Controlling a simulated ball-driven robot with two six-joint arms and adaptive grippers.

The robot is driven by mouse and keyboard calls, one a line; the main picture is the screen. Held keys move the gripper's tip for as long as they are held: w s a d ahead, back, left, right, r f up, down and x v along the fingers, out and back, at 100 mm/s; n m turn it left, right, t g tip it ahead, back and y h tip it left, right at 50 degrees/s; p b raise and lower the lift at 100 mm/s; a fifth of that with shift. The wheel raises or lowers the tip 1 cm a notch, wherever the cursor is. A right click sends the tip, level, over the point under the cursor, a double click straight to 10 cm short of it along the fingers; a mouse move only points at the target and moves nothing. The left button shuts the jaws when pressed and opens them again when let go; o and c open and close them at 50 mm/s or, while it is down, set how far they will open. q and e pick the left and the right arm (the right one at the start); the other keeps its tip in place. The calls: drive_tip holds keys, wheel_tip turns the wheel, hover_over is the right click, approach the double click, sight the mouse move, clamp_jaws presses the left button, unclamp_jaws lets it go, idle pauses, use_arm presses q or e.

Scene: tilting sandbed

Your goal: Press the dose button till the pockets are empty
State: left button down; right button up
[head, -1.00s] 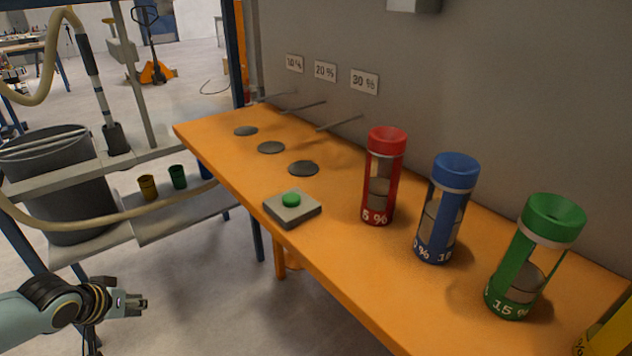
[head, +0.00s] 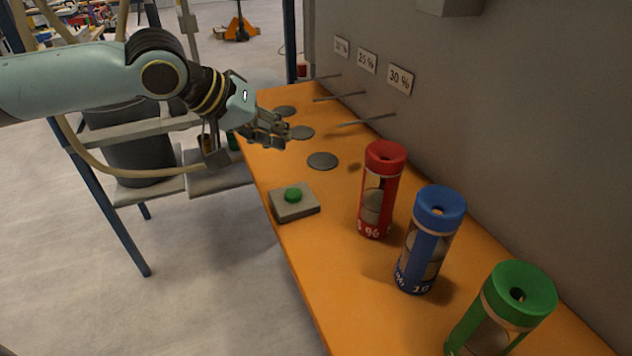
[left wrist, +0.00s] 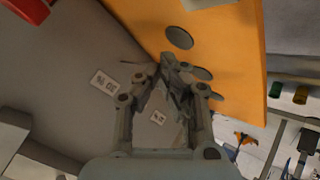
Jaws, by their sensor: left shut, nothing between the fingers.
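The green dose button (head: 293,194) sits on a grey box (head: 296,209) near the left edge of the orange table; part of the grey box also shows at the top of the left wrist view (left wrist: 203,3). My left gripper (head: 282,132) is shut and empty, held above the far part of the table, beyond the button and apart from it. Its fingers also show in the left wrist view (left wrist: 176,66). I cannot tell from these frames which parts are the pockets or how full they are. My right gripper is not in view.
Red (head: 382,195), blue (head: 429,240) and green (head: 508,300) cylinders stand along the right of the table (head: 340,275). Dark round discs (head: 322,161) lie in a row at the back. Thin rods (head: 366,120) stick out from the grey wall below percentage signs (head: 400,79).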

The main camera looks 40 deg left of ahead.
use_arm(q)
drive_tip(key=shift+d+r, duration=0.9)
drive_tip(key=shift+d, duration=0.15)
drive_tip(key=b, duration=0.8)
hover_over(291, 189)
drive_tip(key=shift+h, duration=0.3)
wheel_tip(291, 189, down, 8)
drive_tip(key=shift+r, duration=0.2)
drive_tip(key=shift+f+b, duration=0.55)
drive_tip(key=shift+f, duration=0.1)
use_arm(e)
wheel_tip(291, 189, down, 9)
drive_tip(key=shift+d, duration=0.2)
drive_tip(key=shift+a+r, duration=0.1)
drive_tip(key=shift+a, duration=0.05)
use_arm(q)
drive_tip(key=shift+f, duration=0.1)
drive_tip(key=shift+f, duration=0.25)
